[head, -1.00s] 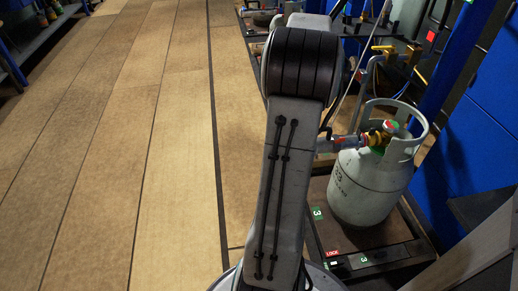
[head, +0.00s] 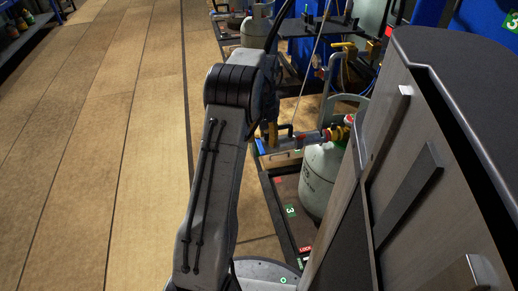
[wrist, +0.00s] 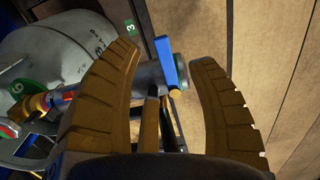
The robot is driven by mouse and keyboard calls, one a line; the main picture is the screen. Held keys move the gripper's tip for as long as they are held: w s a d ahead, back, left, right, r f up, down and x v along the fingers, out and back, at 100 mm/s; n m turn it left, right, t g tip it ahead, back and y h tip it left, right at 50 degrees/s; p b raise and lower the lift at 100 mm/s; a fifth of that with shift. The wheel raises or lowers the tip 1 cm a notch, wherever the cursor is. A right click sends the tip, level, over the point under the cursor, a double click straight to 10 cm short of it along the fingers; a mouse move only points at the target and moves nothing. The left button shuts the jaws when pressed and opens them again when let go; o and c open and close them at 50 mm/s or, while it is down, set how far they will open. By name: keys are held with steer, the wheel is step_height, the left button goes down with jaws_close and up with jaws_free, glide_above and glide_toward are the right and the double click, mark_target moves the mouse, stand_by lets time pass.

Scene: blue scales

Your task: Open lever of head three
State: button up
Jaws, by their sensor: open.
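A blue lever (wrist: 166,62) sits on the end of a grey cylindrical filling head in the wrist view. My gripper (wrist: 168,62) is open, with one tan ribbed finger on each side of the lever; I cannot tell whether either touches it. The filling head (head: 306,139) joins the red and brass valve of a grey gas cylinder (head: 317,180). The cylinder stands on a dark scale with a green 3 label (head: 290,210). In the head view my arm hides most of the gripper.
A tall wood-grain cabinet (head: 440,170) with a dark top fills the right and covers part of the cylinder. The plank floor (head: 90,150) on the left is clear.

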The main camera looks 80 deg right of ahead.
mark_target(263, 149)
steer(key=shift+f+b, duration=0.85)
steer(key=shift+f, duration=1.6)
steer(key=shift+o, duration=0.3)
jaws_close()
